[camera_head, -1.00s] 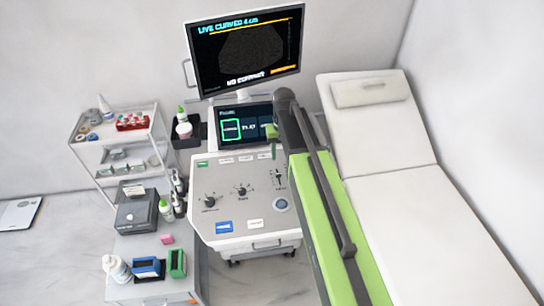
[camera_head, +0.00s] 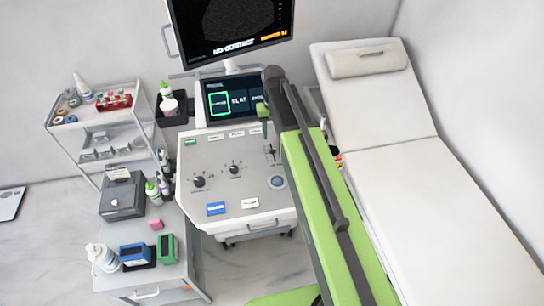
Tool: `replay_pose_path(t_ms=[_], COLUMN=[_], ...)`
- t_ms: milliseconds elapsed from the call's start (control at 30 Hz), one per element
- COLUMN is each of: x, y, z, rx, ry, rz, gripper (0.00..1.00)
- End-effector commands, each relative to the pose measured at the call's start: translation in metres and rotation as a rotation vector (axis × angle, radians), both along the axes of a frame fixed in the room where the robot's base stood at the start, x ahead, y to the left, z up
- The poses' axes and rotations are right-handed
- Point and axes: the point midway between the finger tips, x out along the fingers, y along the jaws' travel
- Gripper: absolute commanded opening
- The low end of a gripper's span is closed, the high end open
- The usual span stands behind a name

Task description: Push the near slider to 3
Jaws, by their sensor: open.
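The ultrasound cart's grey control panel (camera_head: 220,175) has knobs and a slider (camera_head: 271,153) with a small dark handle in a vertical slot at its right side. Its scale numbers are too small to read, and I cannot tell whether a second slider is hidden behind my arm. My gripper (camera_head: 264,118) shows as a small green part at the far end of my arm, pointing down above the panel's back right. It is open, holds nothing visible, and appears above and apart from the slider.
A tilted screen (camera_head: 235,98) stands behind the panel, under a large monitor (camera_head: 232,30). A white exam couch (camera_head: 430,200) is at the right. A trolley with bottles (camera_head: 108,265) stands at the left front. Floor (camera_head: 240,280) shows in front of the cart.

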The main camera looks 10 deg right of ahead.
Motion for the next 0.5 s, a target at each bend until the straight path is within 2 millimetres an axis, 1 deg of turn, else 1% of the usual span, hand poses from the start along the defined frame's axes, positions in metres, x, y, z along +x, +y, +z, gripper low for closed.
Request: replay_pose_path(t_ms=[33,300,400,500], x=[0.0,0.0,0.0,0.0], y=[0.0,0.001,0.001,0.001], z=[-0.022,-0.077,-0.09,-0.095], rx=[0.0,0.0,0.0,0.0], ry=[0.0,0.0,0.0,0.0], rz=[0.0,0.001,0.001,0.001], gripper=[0.45,0.45,0.45,0.45])
